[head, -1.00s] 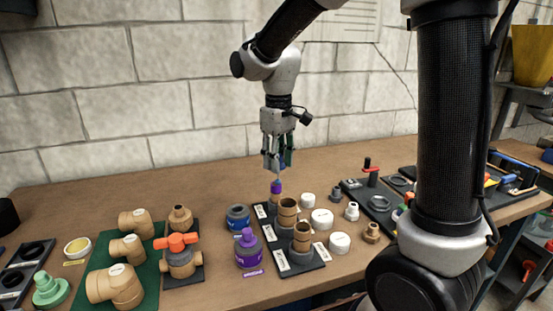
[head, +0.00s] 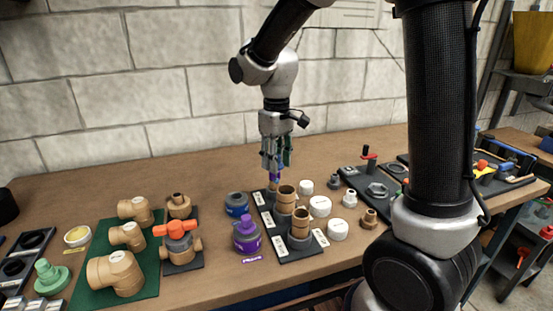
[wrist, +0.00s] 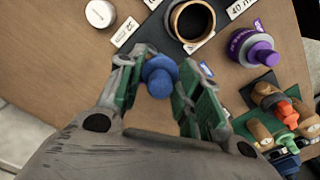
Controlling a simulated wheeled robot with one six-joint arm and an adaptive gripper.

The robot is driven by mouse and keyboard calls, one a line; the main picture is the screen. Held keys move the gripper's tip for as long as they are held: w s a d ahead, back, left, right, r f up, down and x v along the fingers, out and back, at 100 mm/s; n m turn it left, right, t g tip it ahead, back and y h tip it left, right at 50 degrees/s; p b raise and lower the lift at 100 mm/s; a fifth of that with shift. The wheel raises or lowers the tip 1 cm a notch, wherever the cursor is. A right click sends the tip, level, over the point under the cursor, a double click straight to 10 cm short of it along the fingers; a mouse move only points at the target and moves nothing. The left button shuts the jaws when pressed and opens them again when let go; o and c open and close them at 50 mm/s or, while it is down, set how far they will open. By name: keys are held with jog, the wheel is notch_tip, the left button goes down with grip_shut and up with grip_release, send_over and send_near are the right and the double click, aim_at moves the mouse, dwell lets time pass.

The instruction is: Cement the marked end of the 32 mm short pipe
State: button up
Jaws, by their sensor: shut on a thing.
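My gripper (head: 275,163) is shut on a blue round-topped knob (wrist: 160,77), which looks like the cap of the cement brush. It is held between the green finger pads. Below it stands the smallest pipe (head: 273,184), at the back end of a black rack (head: 264,212), with a purple band at its top. The gripper is directly above this pipe; whether the brush touches it I cannot tell, as the knob and fingers hide the pipe in the wrist view. An open blue can (head: 237,204) stands left of the rack.
Two larger tan pipes (head: 286,196) stand nearer on the rack. A purple primer can (head: 247,235) stands left. White caps (head: 320,206) lie right. Tan fittings (head: 128,237) lie on a green mat; a red-handled valve (head: 178,238) stands beside it. The bench behind the rack is clear.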

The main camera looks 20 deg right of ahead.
jog(key=shift+w, duration=0.5)
jog(key=w, duration=0.4)
jog(key=shift+w+d, duration=0.15)
jog(key=shift+w, duration=0.25)
dwell(2.1)
jog(key=shift+a, duration=0.2)
jog(key=shift+s+a, duration=0.15)
jog(key=shift+a, duration=0.15)
jog(key=shift+s+a, duration=0.1)
jog(key=shift+a, duration=0.1)
jog(key=shift+s, duration=0.1)
